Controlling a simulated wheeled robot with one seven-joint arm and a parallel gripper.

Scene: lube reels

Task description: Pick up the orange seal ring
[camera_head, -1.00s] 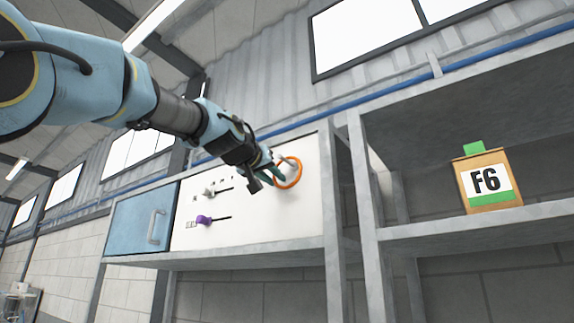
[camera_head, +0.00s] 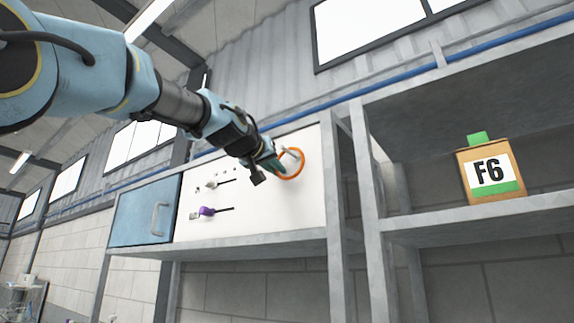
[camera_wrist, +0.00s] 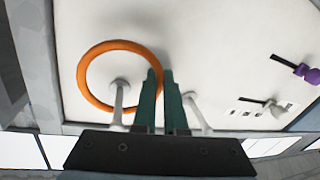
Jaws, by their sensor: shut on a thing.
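The orange seal ring (camera_head: 303,164) is at the upper right of the white panel, in front of its face. In the wrist view the ring (camera_wrist: 82,80) encircles the end of a pale peg (camera_wrist: 119,88); I cannot tell whether they touch. My gripper (camera_head: 277,163) reaches the ring from the left. In the wrist view my gripper's green fingers (camera_wrist: 159,73) are together on the ring's right side and hide a short part of its band. My gripper is shut on the ring.
A second pale peg (camera_wrist: 192,103) stands just right of the fingers. A purple knob (camera_head: 206,211) and a grey knob (camera_head: 211,185) sit in slots on the white panel (camera_head: 262,215). A blue door (camera_head: 140,215) is left. The F6 box (camera_head: 489,172) stands on a right shelf.

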